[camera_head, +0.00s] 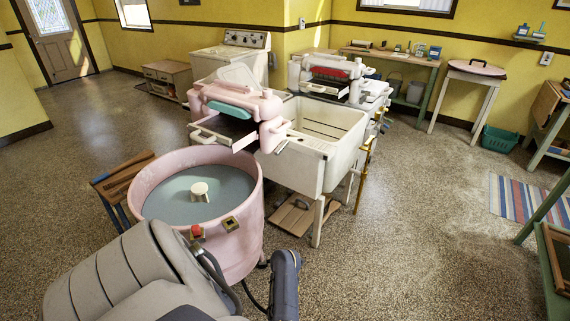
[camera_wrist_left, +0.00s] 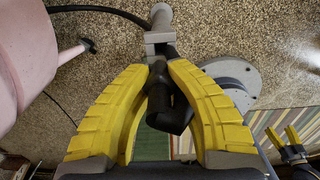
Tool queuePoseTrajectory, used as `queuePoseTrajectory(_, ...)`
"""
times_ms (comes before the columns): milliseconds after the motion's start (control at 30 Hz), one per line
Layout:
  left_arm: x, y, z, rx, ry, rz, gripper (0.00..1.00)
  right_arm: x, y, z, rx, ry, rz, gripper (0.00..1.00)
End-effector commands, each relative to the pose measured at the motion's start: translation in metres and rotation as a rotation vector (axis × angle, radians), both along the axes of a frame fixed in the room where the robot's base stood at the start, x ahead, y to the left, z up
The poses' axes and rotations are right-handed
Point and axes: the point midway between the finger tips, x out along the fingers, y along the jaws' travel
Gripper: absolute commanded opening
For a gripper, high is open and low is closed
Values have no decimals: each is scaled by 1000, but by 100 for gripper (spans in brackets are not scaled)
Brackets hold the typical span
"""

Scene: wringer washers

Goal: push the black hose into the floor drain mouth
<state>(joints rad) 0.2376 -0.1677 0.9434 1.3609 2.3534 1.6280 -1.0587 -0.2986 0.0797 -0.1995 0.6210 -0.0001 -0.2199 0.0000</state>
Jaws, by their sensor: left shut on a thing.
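In the left wrist view, my left gripper (camera_wrist_left: 163,62) has its yellow fingers closed around a black piece (camera_wrist_left: 172,108), which looks like the hose's bent end. The black hose (camera_wrist_left: 100,11) runs in from the upper left toward a grey fitting (camera_wrist_left: 160,18) just beyond the fingertips. How hose and fitting join is hidden. A round grey part (camera_wrist_left: 232,76) lies behind the right finger; I cannot tell whether it is the drain. My right gripper (camera_wrist_left: 284,134) seems to be at the lower right, its yellow fingers apart and empty. In the head view, my arm hides this area.
The pink washer tub (camera_head: 200,239) stands beside my arm, with a white sink (camera_head: 313,170) behind it. A wooden bench (camera_head: 122,185) is left of the tub. A striped rug (camera_head: 530,198) lies at right. Open speckled floor (camera_head: 420,245) extends right of the sink.

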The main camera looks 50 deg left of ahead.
Motion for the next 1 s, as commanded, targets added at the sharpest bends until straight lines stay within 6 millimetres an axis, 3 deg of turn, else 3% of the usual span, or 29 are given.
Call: queuePoseTrajectory(1000,0,0,-44,0,-1,1,0,-2,-1,0,-1,3,1,74)
